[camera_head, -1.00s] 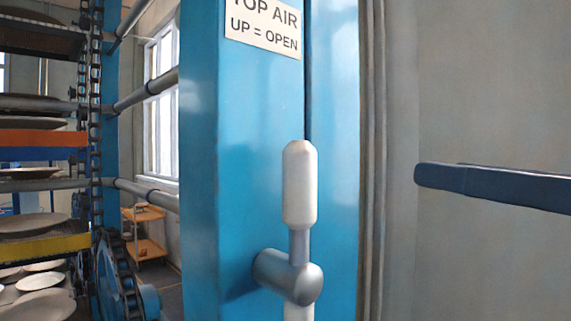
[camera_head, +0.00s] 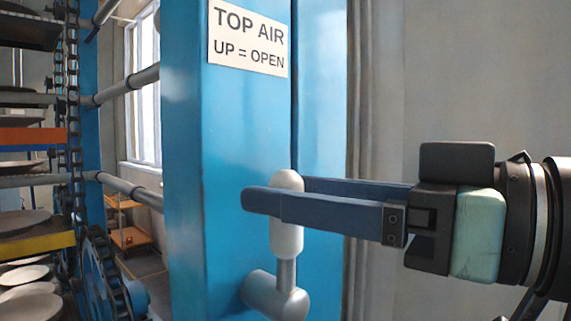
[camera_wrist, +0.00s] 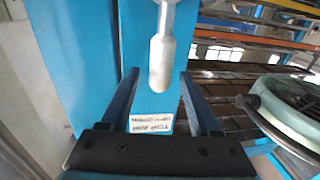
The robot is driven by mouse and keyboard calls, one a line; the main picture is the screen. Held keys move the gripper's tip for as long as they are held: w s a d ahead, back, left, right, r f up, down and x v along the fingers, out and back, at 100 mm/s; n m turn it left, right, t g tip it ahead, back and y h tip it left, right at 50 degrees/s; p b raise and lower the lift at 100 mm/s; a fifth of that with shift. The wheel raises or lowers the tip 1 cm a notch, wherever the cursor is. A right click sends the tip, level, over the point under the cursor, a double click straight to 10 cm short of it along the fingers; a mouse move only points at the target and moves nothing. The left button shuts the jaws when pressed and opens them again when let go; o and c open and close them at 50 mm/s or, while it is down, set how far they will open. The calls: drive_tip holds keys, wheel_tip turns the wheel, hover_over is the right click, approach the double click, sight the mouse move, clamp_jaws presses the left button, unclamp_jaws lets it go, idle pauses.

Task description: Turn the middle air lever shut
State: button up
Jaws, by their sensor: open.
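A lever with a pale grey-white handle (camera_head: 286,238) and a grey metal pivot (camera_head: 272,293) sits on a blue post (camera_head: 225,150). The handle points up. A sign (camera_head: 248,38) above it reads "TOP AIR, UP = OPEN"; no middle air label shows in view. My gripper (camera_head: 270,196) reaches in from the right, level with the upper handle. One finger passes in front of the handle and the other behind it. In the wrist view, the handle (camera_wrist: 160,62) lies between the spread fingers of my open gripper (camera_wrist: 159,76), with a gap on each side.
At the left, racks with plates (camera_head: 24,222), a chain (camera_head: 73,120) and a blue chain wheel (camera_head: 103,275) stand beside the post. An orange cart (camera_head: 128,237) is behind. A plain grey wall (camera_head: 480,80) is at the right. A round green object (camera_wrist: 295,105) shows in the wrist view.

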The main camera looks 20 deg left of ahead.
drive_tip(key=shift+w+a, duration=0.15)
drive_tip(key=shift+a, duration=0.7)
clamp_jaws()
idle(0.8)
